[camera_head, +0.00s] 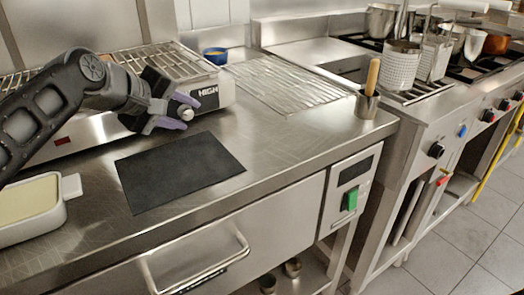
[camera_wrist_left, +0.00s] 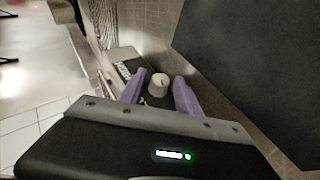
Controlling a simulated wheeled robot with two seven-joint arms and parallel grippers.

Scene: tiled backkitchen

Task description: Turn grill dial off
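The grill (camera_head: 170,62) stands at the back left of the steel counter, with a wire rack on top and the word "HIGH" on its front. Its pale round dial (camera_head: 185,113) shows at my left gripper (camera_head: 181,111). In the left wrist view the dial (camera_wrist_left: 159,85) sits between the two purple fingers of the left gripper (camera_wrist_left: 160,92), with narrow gaps visible on both sides. The fingers are apart, one on each side of the dial. I cannot tell whether either finger touches it. My right gripper is not in view.
A black mat (camera_head: 180,172) lies on the counter in front of the grill. A white dish (camera_head: 32,212) is at the left. A blue bowl (camera_head: 215,56) and a pot with a wooden-handled tool (camera_head: 368,100) stand further right. The counter between them is mostly clear.

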